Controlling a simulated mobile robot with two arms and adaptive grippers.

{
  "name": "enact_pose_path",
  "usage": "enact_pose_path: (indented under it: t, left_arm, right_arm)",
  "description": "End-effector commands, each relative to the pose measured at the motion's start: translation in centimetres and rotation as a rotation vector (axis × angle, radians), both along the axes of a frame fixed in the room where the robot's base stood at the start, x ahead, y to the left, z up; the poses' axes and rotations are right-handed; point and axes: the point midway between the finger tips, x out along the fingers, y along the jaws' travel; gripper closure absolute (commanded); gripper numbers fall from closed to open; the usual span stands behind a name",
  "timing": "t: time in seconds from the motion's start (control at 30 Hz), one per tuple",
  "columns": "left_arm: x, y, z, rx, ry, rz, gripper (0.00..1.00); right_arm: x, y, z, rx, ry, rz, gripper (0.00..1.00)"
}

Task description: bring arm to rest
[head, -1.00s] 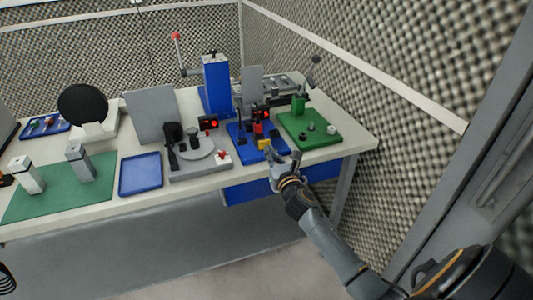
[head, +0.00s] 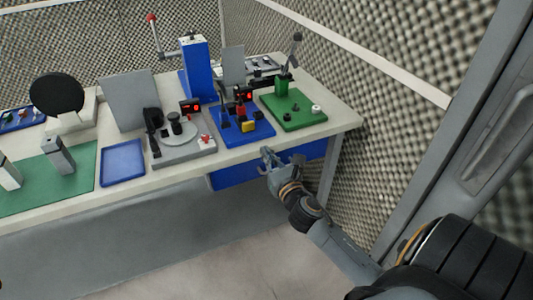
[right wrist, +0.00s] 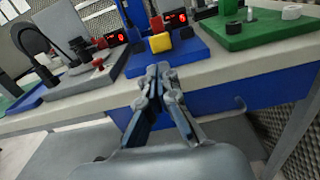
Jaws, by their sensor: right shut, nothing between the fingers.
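My right gripper (head: 268,158) is in front of the workbench's front edge, over the blue panel below the bench top. In the right wrist view its fingers (right wrist: 158,72) are shut together with nothing between them, apart from the bench. My right arm (head: 335,250) reaches in from the lower right. My left gripper does not show in the head view.
The bench top (head: 232,151) carries a blue fixture (head: 262,133) with a yellow block (head: 248,127), a green fixture (head: 305,118), a grey scale-like device (head: 190,155) and a blue tray (head: 122,178). A foam wall (head: 340,80) stands at right. The floor in front is clear.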

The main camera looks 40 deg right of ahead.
Motion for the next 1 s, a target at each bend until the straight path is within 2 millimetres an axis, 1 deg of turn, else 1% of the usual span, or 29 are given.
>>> enact_pose_path:
  t: [0.17, 0.63, 0.67, 0.73, 0.77, 0.87, 0.9, 0.97, 1.0]
  left_arm:
    - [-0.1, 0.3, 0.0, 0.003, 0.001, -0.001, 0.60]
    - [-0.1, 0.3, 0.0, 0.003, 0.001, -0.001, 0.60]
    - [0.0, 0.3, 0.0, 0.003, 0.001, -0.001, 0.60]
    - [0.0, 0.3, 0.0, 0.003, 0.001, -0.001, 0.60]
    - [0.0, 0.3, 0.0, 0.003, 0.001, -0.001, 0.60]
    - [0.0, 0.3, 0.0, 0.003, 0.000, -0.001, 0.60]
    - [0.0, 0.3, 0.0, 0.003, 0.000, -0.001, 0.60]
    - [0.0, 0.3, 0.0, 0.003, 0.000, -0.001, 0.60]
    - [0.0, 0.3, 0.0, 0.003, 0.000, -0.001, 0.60]
  right_arm:
    - [0.0, 0.0, 0.0, 0.000, 0.000, 0.000, 1.00]
    - [0.0, 0.0, 0.0, 0.001, 0.000, 0.000, 1.00]
    - [0.0, 0.0, -0.1, 0.002, 0.001, 0.000, 1.00]
    - [0.0, 0.0, -0.9, 0.028, 0.012, -0.001, 1.00]
    - [0.0, 0.0, -1.6, 0.054, 0.020, -0.003, 1.00]
    - [-0.4, 0.0, -5.8, 0.204, 0.070, -0.016, 1.00]
    - [-0.7, 0.1, -8.3, 0.293, 0.099, -0.028, 1.00]
    - [-1.5, 0.4, -12.6, 0.453, 0.146, -0.058, 1.00]
    - [-2.3, 0.7, -15.5, 0.567, 0.178, -0.087, 1.00]
